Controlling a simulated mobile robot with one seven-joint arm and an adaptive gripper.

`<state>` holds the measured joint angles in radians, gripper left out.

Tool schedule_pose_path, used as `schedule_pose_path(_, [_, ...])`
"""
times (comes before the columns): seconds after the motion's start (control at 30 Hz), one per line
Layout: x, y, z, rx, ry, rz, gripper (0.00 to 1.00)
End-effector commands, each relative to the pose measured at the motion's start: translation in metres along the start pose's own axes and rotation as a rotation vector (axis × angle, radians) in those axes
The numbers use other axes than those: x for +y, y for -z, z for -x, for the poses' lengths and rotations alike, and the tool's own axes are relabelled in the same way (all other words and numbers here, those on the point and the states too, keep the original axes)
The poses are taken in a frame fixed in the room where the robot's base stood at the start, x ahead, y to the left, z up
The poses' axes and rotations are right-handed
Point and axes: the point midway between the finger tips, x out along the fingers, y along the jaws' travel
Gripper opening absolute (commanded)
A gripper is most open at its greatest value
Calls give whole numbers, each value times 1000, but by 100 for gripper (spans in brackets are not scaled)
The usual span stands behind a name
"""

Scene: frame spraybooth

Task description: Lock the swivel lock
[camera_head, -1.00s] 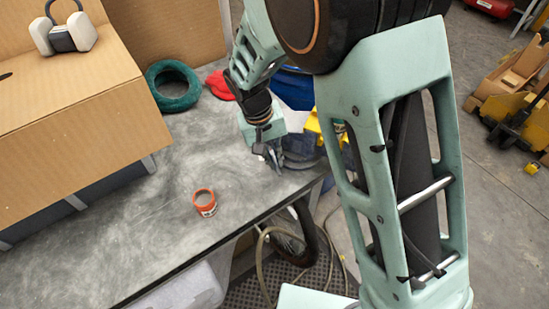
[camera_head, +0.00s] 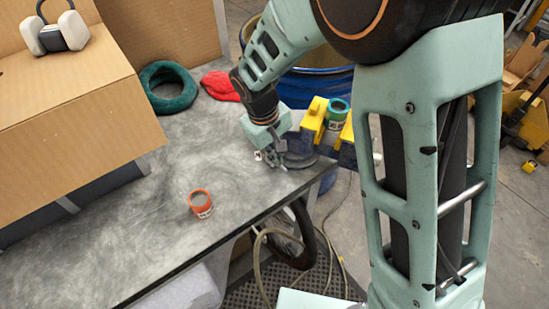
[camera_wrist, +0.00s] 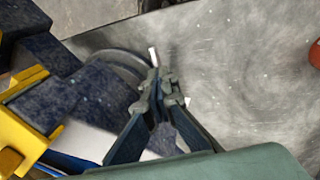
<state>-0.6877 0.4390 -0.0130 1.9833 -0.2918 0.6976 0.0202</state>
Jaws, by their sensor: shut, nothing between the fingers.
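A blue vise with yellow jaws (camera_head: 313,120) stands at the corner of the grey workbench. Its dark round base (camera_head: 299,160) lies on the bench. In the wrist view the vise body (camera_wrist: 92,100) fills the left side, with the curved base (camera_wrist: 125,62) behind it. A thin pale pin (camera_wrist: 153,56), possibly the swivel lock's handle, shows beside the base, just past my fingertips; I cannot tell whether they touch. My gripper (camera_head: 267,160) is low over the bench, left of the vise base. Its fingers (camera_wrist: 156,88) are together and empty. The rest of the lock is hidden.
An orange tin (camera_head: 201,204) stands on the workbench (camera_head: 110,240), with clear surface around it. A cardboard box (camera_head: 75,130) with ear defenders (camera_head: 66,38), a green coil (camera_head: 168,87) and a red cloth (camera_head: 220,86) are further back. A green tin (camera_head: 338,110) is between the yellow jaws.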

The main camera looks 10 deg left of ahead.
Motion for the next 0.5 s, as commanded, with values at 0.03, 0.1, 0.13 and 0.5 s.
schedule_pose_path(0.03, [-1,-4,-4,-9,2,5,0])
schedule_pose_path(0.1, [-1,-4,-4,-10,1,5,0])
schedule_pose_path(0.13, [-1,-4,-4,-10,1,5,0])
schedule_pose_path(0.5, [0,-5,-5,-12,1,2,24])
